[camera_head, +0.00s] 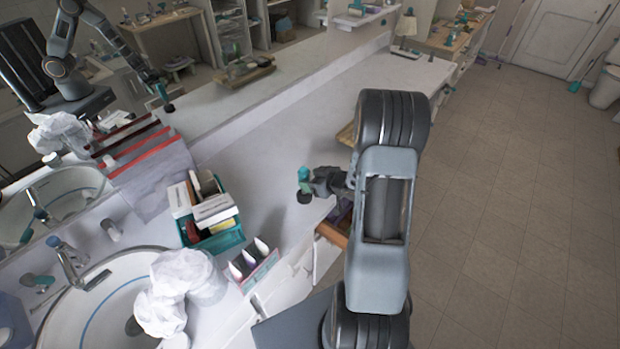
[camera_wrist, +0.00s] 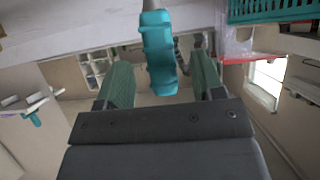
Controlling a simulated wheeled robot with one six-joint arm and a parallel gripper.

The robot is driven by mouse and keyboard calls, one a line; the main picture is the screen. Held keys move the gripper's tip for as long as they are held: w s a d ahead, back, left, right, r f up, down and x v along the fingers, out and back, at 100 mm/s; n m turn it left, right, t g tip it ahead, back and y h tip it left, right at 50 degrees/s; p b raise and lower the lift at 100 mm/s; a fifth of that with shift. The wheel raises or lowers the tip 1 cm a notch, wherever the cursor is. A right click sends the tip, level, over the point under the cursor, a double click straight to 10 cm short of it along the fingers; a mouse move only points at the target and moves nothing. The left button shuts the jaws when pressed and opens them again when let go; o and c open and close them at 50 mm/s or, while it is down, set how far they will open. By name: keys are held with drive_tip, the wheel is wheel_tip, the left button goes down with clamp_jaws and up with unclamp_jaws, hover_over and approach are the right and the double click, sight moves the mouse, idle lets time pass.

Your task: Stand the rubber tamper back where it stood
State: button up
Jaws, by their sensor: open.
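The rubber tamper (camera_head: 303,175) has a teal grip and a dark round base, and is upright at the white counter's front edge. I cannot tell for sure whether its base touches the counter. My gripper (camera_head: 313,184) is level and reaches in from the right at the tamper's height. In the wrist view, the tamper's ribbed teal grip (camera_wrist: 159,52) lies between the two green fingers of my gripper (camera_wrist: 162,78). A gap shows on each side of it, so the fingers are open around it.
A teal crate (camera_head: 222,242) of boxes and a small holder (camera_head: 252,268) with white-topped items stand left of the tamper. A crumpled white cloth (camera_head: 180,290) lies by the sink (camera_head: 105,300). An open drawer (camera_head: 331,235) is below. The counter (camera_head: 262,190) behind is clear.

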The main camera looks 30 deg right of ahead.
drive_tip(key=shift+p+v, duration=1.3)
drive_tip(key=shift+v, duration=1.1)
drive_tip(key=v, duration=1.3)
drive_tip(key=shift+s+r, duration=0.25)
drive_tip(key=shift+s, duration=0.05)
drive_tip(key=shift+d, duration=0.1)
